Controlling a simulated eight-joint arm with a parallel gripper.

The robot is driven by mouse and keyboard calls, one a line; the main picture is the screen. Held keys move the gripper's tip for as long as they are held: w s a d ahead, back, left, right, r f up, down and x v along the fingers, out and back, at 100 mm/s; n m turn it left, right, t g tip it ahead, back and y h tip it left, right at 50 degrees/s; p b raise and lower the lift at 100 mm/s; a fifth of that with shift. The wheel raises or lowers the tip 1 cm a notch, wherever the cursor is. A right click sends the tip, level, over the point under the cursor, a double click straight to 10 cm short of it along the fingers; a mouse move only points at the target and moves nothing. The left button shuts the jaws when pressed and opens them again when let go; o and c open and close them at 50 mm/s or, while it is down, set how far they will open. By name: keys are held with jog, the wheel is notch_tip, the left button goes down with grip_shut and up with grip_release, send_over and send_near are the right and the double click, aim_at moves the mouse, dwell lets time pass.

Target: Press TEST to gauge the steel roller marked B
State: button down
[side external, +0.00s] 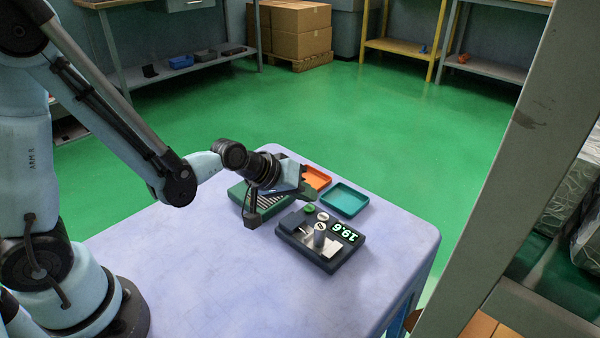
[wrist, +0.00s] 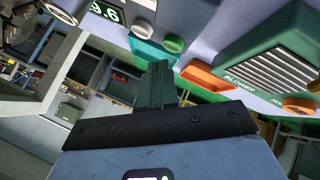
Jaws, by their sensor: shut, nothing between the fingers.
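The dark gauge (side external: 322,252) stands on the table, its lit display (side external: 344,233) reading 19.6; part of the display (wrist: 103,12) shows in the wrist view. A steel roller (side external: 319,240) stands upright on the gauge; its mark is too small to read.
A green slotted box (side external: 236,193) stands under and behind my gripper. An orange tray (side external: 317,178) and a teal tray (side external: 345,199) lie behind the gauge. The table front (side external: 230,290) is clear.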

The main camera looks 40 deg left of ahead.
aim_at(305, 208)
jog(key=shift+f, duration=0.15)
jog(key=shift+f, duration=0.3)
jog(key=shift+f, duration=0.35)
dwell(0.9)
dwell(0.3)
jog(key=shift+r, duration=0.8)
jog(key=shift+r, duration=2.5)
